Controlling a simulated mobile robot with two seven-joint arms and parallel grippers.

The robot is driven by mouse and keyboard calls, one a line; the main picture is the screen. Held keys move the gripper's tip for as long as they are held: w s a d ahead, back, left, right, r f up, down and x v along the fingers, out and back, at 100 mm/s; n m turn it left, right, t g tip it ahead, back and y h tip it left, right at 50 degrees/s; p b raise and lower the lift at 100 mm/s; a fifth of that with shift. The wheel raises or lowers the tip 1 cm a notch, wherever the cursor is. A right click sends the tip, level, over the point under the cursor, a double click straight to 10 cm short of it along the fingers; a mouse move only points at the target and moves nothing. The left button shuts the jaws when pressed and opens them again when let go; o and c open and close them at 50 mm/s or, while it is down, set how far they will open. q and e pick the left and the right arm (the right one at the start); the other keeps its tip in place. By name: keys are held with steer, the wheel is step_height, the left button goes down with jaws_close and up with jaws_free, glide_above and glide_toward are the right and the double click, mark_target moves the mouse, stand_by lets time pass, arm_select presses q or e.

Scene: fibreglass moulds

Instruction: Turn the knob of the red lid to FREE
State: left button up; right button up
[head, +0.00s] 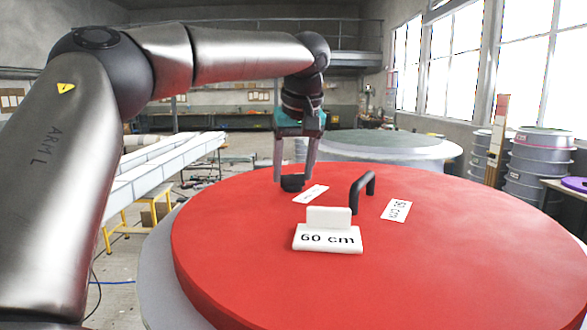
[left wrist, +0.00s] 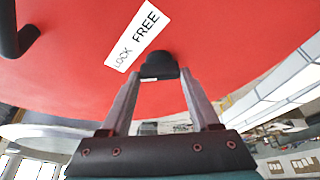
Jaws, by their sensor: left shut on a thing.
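The red lid (head: 440,260) is a large round disc lying flat in the head view. A small black knob (head: 292,184) stands near its far left edge, beside a white label (head: 311,194). In the left wrist view the label (left wrist: 138,36) reads LOCK and FREE, and the knob (left wrist: 158,66) sits next to it. My left gripper (head: 293,178) points down with its two fingers on either side of the knob, shut on it. I cannot tell which word the knob points to. My right gripper is out of view.
A black handle (head: 362,190) arches up from the lid, right of the knob. A grey round mould (head: 385,147) is behind. Drums (head: 540,165) stand at right.

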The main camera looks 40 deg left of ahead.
arm_select(q)
steer(key=shift+m, duration=0.4)
steer(key=m+t+h, duration=0.1)
steer(key=m, duration=0.2)
steer(key=shift+s+a+m, duration=0.1)
steer(key=shift+m, duration=0.3)
steer(key=m+t+h, duration=0.1)
steer(key=m+h, duration=0.1)
steer(key=m, duration=0.2)
steer(key=shift+a, duration=0.15)
steer(key=m+h, duration=0.1)
steer(key=m, duration=0.3)
steer(key=shift+a+m+h, duration=0.1)
steer(key=shift+m+h, duration=0.3)
steer(key=shift+m+g+h, duration=0.3)
steer(key=shift+m+h, duration=0.4)
steer(key=shift+m, duration=1.2)
steer(key=shift+a, duration=0.1)
steer(key=o, duration=1.4)
steer(key=shift+c, duration=0.2)
